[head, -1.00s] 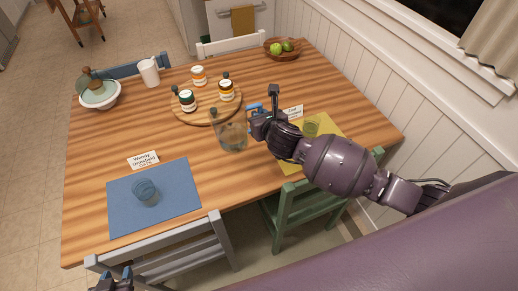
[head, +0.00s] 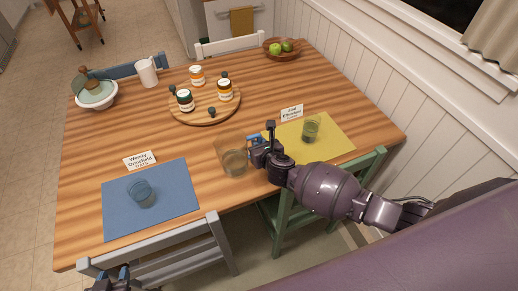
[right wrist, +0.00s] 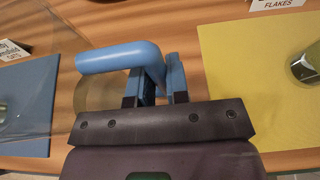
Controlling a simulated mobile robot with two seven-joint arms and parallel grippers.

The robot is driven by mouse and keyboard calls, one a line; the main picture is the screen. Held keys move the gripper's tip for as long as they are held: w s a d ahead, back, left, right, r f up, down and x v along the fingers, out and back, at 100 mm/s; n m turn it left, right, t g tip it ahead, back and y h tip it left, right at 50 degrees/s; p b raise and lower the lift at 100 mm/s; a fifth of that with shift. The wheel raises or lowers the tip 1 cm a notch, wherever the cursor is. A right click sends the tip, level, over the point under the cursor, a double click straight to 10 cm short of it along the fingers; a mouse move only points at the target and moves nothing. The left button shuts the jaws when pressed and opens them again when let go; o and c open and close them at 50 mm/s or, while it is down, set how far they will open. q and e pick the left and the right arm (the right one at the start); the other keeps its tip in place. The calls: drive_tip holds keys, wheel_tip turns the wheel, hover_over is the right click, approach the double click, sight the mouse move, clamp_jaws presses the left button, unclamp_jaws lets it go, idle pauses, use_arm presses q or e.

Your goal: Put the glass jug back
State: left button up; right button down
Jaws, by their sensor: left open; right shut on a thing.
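The clear glass jug (head: 233,160) is over the front middle of the wooden table, between the blue and yellow placemats. I cannot tell whether its base touches the wood. My right gripper (head: 256,144) is at the jug's right side, shut on its blue handle. In the right wrist view the handle (right wrist: 118,57) bends down between the blue fingers (right wrist: 155,85), and the see-through jug body (right wrist: 100,92) is to the left. My left gripper (head: 112,280) is open and empty at the bottom left, by the grey chair, partly cut off by the frame.
A glass (head: 141,194) stands on the blue placemat (head: 180,205), another (head: 311,128) on the yellow placemat (head: 335,138). A round wooden board (head: 205,118) with several jars is behind the jug. A white pitcher (head: 147,73), bowl (head: 97,95) and fruit bowl (head: 283,49) stand farther back.

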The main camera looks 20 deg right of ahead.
drive_tip(key=shift+f, duration=0.65)
drive_tip(key=shift+f, duration=0.2)
drive_tip(key=c, duration=1.1)
unclamp_jaws()
